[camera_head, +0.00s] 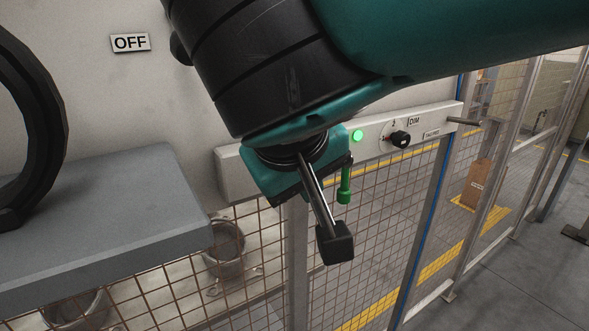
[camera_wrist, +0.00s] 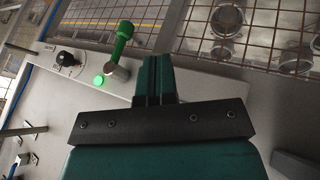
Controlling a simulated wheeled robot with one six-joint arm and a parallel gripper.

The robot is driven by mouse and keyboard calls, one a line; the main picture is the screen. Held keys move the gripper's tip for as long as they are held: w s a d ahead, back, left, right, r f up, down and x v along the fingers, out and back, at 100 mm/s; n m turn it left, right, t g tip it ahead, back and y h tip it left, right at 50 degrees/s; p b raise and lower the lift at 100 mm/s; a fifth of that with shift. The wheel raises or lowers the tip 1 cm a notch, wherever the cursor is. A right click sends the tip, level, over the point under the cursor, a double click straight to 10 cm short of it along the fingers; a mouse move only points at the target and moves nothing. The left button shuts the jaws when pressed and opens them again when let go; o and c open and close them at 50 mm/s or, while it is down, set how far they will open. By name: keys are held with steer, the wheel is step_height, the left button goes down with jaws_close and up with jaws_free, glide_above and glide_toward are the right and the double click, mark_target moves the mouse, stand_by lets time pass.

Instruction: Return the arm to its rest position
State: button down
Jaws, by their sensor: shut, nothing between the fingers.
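My gripper is shut and empty; its teal fingers (camera_wrist: 153,75) lie together in the wrist view. In the head view the gripper (camera_head: 285,178) hangs below my black and teal arm link, in front of the white control panel (camera_head: 235,178). Its fingertips are hard to make out there. A green lever (camera_head: 345,185) points down from the panel, just right of the gripper. It also shows in the wrist view (camera_wrist: 123,42), beside the fingers with a visible gap. The arm is bent over the panel.
The panel carries a lit green lamp (camera_head: 357,136) and a black knob (camera_head: 400,139). A wire mesh fence (camera_head: 380,230) runs below. A grey slab (camera_head: 100,215) with a black ring (camera_head: 40,110) is at left. An OFF sign (camera_head: 130,43) is above. Open floor lies at right.

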mark_target(341, 197)
steer(key=a+v, duration=0.1)
steer(key=v, duration=0.4)
steer(key=w+d+f+n+g+y+b, duration=0.1)
steer(key=d+f+g+y+b, duration=0.3)
steer(key=d+f, duration=0.9)
steer(key=s+d+f+g+y+b, duration=0.1)
steer(key=s+f+b, duration=0.1)
steer(key=s, duration=0.3)
steer(key=s+d+f+g+y+b, duration=0.1)
steer(key=s+d+f+b, duration=0.1)
steer(key=s+f, duration=0.2)
steer(key=shift+s+f+g, duration=0.15)
steer(key=shift+s+g, duration=0.15)
steer(key=shift+s, duration=0.55)
